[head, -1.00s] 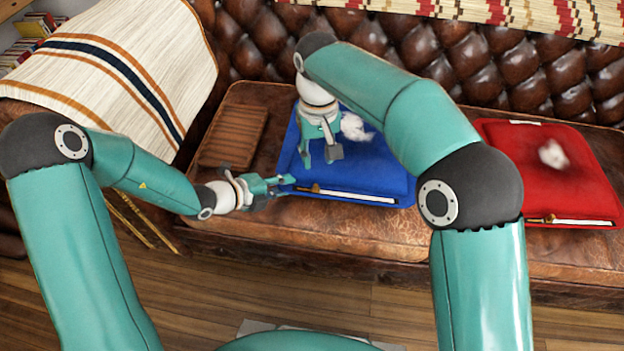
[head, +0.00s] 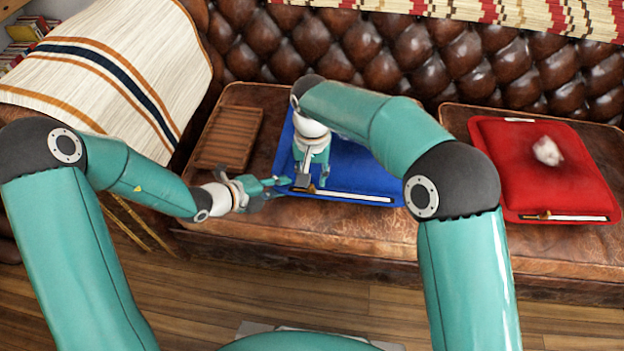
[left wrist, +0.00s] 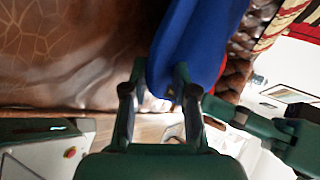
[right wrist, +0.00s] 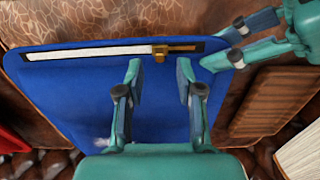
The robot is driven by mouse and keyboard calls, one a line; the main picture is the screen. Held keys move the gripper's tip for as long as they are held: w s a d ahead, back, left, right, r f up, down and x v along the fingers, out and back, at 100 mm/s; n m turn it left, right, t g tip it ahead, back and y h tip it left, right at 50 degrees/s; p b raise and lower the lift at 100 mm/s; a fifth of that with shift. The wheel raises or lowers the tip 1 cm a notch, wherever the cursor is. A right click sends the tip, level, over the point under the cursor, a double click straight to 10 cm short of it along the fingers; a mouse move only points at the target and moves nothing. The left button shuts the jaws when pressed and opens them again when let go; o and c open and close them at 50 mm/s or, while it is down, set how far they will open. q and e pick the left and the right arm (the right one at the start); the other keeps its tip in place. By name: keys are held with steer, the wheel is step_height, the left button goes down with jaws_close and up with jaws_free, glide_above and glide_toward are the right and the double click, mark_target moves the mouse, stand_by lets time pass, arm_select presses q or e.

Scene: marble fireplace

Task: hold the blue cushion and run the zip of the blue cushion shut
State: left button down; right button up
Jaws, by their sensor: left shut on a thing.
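The blue cushion (head: 365,170) lies flat on the leather seat. Its zip (head: 350,196) runs along the front edge; the white gap (right wrist: 85,52) shows along most of it. The brass slider (right wrist: 160,52) sits near the end held by my left gripper. My left gripper (head: 279,184) is shut on the cushion's front left corner; the cushion also shows between its fingers in the left wrist view (left wrist: 190,50). My right gripper (head: 313,184) is open, pointing down over the cushion by the slider. In the right wrist view its fingers (right wrist: 160,75) stand apart, with the slider beyond and between the tips.
A red cushion (head: 570,180) with white fluff (head: 548,151) lies to the right. A brown slatted tray (head: 228,138) lies left of the blue cushion. A striped throw (head: 110,60) covers the armrest. The seat's front strip (head: 350,232) is clear.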

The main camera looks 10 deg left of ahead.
mark_target(312, 188)
steer(key=shift+f, duration=1.3)
jaws_close()
